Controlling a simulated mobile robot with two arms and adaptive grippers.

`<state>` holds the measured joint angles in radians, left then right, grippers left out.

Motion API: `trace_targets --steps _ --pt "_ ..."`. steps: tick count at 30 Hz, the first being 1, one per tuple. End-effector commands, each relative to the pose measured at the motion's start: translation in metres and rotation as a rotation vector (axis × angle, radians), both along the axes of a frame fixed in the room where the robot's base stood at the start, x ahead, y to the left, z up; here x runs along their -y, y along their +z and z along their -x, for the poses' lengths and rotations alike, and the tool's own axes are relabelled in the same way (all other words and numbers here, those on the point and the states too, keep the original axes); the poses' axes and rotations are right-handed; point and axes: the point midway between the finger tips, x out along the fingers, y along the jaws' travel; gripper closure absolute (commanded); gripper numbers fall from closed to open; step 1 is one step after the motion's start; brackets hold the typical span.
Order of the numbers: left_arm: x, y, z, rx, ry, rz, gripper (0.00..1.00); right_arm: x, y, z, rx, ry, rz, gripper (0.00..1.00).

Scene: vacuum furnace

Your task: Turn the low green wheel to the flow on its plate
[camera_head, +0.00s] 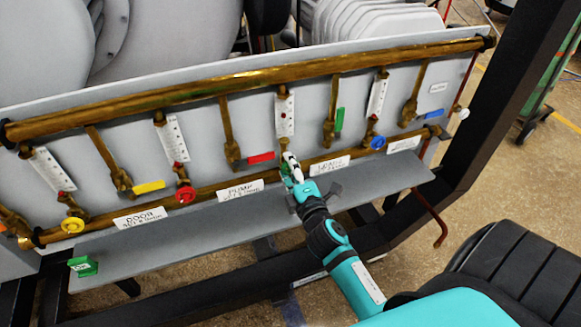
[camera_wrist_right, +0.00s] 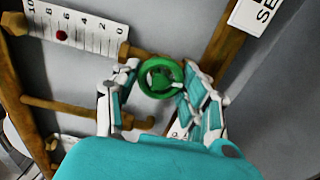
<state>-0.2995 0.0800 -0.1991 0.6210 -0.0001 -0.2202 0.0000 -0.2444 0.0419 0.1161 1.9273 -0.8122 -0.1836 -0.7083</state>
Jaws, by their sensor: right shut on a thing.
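The low green wheel (camera_wrist_right: 160,77) is a small green ring with a hub at the end of the brass fitting. My right gripper (camera_wrist_right: 158,92) has one finger on each side of its rim and is shut on it. In the head view my right gripper (camera_head: 290,166) reaches the lower pipe and hides most of the wheel. The white flow scale (camera_head: 285,110) rises above it; in the wrist view its red ball (camera_wrist_right: 61,35) sits near the 6. A white plate (camera_head: 326,166) is right of the wheel; its print is too small to read surely. My left gripper is out of view.
A yellow wheel (camera_head: 72,225), a red wheel (camera_head: 185,195) and a blue wheel (camera_head: 377,142) sit along the same lower pipe. A grey shelf (camera_head: 170,250) runs below, with a green block (camera_head: 83,265) at its left end. A dark frame post (camera_head: 520,85) stands at right.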

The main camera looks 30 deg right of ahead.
Motion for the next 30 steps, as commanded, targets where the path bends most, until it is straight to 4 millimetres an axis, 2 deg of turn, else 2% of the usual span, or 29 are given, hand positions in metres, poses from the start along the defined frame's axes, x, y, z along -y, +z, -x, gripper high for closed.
trace_targets --steps 18,30 --pt "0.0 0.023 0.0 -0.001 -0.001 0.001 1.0 0.001 0.003 0.0 0.136 -0.002 -0.567 0.88" --pt "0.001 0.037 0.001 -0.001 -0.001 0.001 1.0 0.001 0.003 0.0 0.203 -0.002 -0.845 0.88"
